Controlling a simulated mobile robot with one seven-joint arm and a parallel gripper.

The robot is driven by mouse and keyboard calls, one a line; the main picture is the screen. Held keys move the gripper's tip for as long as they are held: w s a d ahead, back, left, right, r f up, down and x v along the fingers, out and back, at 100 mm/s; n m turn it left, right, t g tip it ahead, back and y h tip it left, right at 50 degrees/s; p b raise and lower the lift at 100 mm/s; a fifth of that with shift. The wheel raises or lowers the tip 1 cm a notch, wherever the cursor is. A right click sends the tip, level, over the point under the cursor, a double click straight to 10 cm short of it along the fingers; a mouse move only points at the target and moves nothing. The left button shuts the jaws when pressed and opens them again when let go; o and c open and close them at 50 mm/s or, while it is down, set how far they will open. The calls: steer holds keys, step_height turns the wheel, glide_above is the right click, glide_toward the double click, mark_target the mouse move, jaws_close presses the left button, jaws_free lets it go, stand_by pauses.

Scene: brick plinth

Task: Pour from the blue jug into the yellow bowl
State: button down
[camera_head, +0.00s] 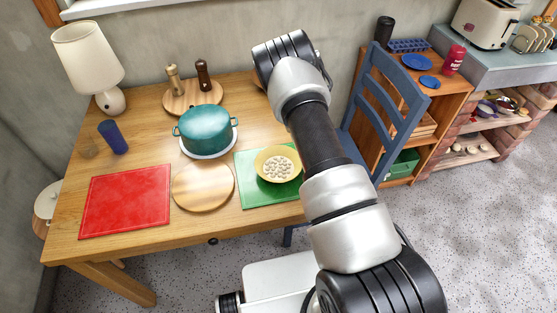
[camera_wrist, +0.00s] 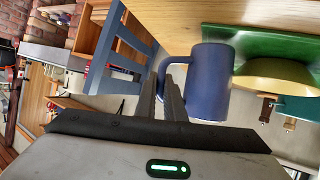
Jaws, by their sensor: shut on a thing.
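The blue jug (camera_wrist: 210,85) shows in the wrist view, with its handle toward my gripper (camera_wrist: 169,82). The two dark fingers are shut on the handle. I cannot tell how far the jug is tilted or what is in it. The yellow bowl (camera_head: 260,171) stands on a green mat (camera_head: 246,196) at the table's right and holds several pale round pieces. In the wrist view the bowl (camera_wrist: 275,78) appears just right of the jug. In the head view my arm hides the jug and gripper.
A teal pot (camera_head: 205,130), a round wooden board (camera_head: 202,188) and a red mat (camera_head: 125,202) lie left of the bowl. A dark blue cup (camera_head: 113,137) and lamp (camera_head: 88,58) stand farther left. A blue chair (camera_head: 385,105) is close right of my arm.

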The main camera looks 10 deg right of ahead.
steer(key=shift+w+a+r, duration=0.15)
steer(key=shift+a+r, duration=0.05)
steer(key=shift+r, duration=0.2)
steer(key=shift+f, duration=0.1)
steer(key=shift+w+a+r+n+g+h+p, duration=0.4)
steer(key=shift+w+a+r+n+h, duration=0.15)
steer(key=shift+r+n, duration=0.2)
stand_by(1.2)
steer(key=shift+a, duration=0.1)
steer(key=shift+w+a+r+n+g+h+b, duration=0.35)
steer(key=shift+w+a+r+n+b, duration=0.15)
steer(key=shift+a, duration=0.25)
steer(key=shift+w+a+r+n+g+h+b, duration=0.15)
steer(key=shift+w+a+r+n+h+b, duration=0.2)
steer(key=shift+a+r+b, duration=0.2)
steer(key=shift+w+a+r+n+g+h+b, duration=0.15)
steer(key=shift+w+a+r+n+b, duration=0.2)
steer(key=shift+r, duration=0.25)
steer(key=shift+w+a+r+n+h+b, duration=0.25)
steer(key=shift+a+n+b, duration=0.2)
steer(key=shift+b, duration=1.7)
steer(key=shift+r, duration=0.1)
